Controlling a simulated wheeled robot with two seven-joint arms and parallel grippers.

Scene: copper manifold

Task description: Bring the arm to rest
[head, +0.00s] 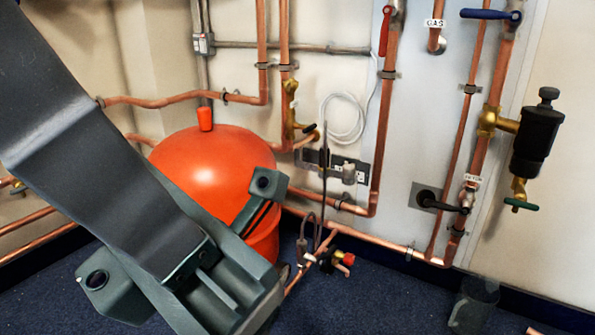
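My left arm (95,150) comes in from the upper left and slants down across the picture. Its dark grey end (220,295) is at the lower left-centre, in front of the orange-red tank. Two blocks with round holes stick out on either side of this end. I cannot make out fingertips there, and nothing held shows. The arm hides part of the tank and the pipes behind it.
Behind stand a rounded orange-red tank (205,165), copper pipes (382,130) on the wall, a black valve fitting (537,135) and a red lever (385,30). Blue carpet (390,305) between looks mostly clear.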

